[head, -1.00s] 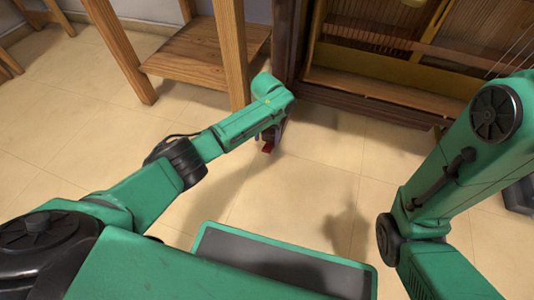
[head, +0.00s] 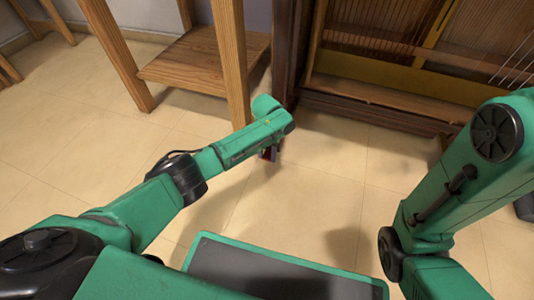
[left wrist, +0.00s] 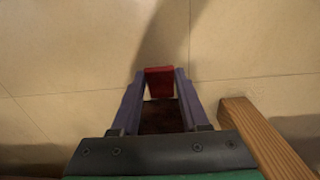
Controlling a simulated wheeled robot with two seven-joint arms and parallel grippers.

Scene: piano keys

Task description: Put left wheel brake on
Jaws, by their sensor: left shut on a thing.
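My left gripper (head: 270,152) is low near the floor, by the front corner of the wooden piano (head: 365,112). In the left wrist view its two fingers (left wrist: 160,84) are closed on a small red block (left wrist: 159,79), which looks like the brake lever of the wheel. A dark brown part lies between the fingers behind the red block; I cannot tell what it is. A bit of the red block shows under the wrist in the head view (head: 265,154). The wheel itself is hidden. My right arm is at the right, with its gripper out of view.
A wooden stand (head: 190,62) with legs and a low shelf is just left of the piano, one leg close to my left wrist. That leg shows at the right in the left wrist view (left wrist: 262,140). The tiled floor (head: 320,200) in front is clear.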

